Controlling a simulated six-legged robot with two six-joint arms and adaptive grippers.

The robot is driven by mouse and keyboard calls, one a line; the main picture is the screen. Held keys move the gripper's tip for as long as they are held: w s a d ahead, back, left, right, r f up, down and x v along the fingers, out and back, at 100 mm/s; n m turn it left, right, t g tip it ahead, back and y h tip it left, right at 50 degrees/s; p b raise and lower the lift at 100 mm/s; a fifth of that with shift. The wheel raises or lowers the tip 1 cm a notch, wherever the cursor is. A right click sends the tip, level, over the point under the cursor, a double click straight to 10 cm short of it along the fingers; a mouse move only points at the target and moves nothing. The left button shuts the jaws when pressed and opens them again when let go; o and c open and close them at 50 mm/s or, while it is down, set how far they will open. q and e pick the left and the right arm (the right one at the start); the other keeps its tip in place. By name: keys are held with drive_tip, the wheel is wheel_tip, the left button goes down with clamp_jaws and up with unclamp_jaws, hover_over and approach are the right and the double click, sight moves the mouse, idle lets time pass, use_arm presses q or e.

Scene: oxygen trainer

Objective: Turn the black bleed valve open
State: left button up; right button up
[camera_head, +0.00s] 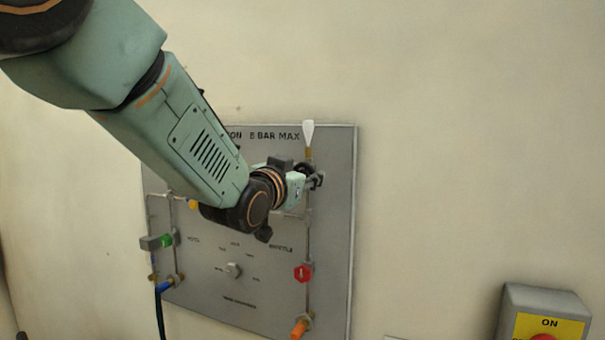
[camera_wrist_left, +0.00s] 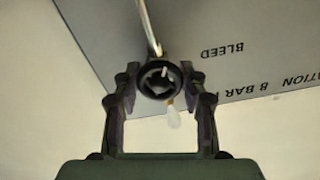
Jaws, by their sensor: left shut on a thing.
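The black bleed valve (camera_wrist_left: 149,84) is a round black knob in the wrist view, with the word BLEED printed on the grey panel beside it. My left gripper (camera_wrist_left: 160,78) has one finger on each side of the knob and is shut on it. In the head view my left gripper (camera_head: 313,178) is at the upper right of the grey panel (camera_head: 335,220). My arm and the gripper hide most of the valve there. My right gripper is in neither view.
A white tapered piece (camera_head: 308,132) stands above the gripper. Below it on the same pipe are a red knob (camera_head: 303,272) and an orange fitting (camera_head: 299,329). A green valve (camera_head: 167,240) is at left. The wall right of the panel is bare.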

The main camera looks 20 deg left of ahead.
use_arm(q)
drive_tip(key=n, duration=0.2)
drive_tip(key=r+n, duration=0.1)
drive_tip(key=n, duration=0.2)
drive_tip(key=shift+n+p, duration=0.3)
drive_tip(key=shift+p, duration=0.1)
idle(0.3)
drive_tip(key=o, duration=1.2)
drive_tip(key=shift+w+f, duration=0.15)
drive_tip(key=shift+f, duration=0.2)
drive_tip(key=shift+c, duration=0.2)
drive_tip(key=s+a, duration=0.1)
drive_tip(key=s, duration=0.6)
drive_tip(key=shift+s, duration=0.3)
drive_tip(key=shift+w, duration=0.1)
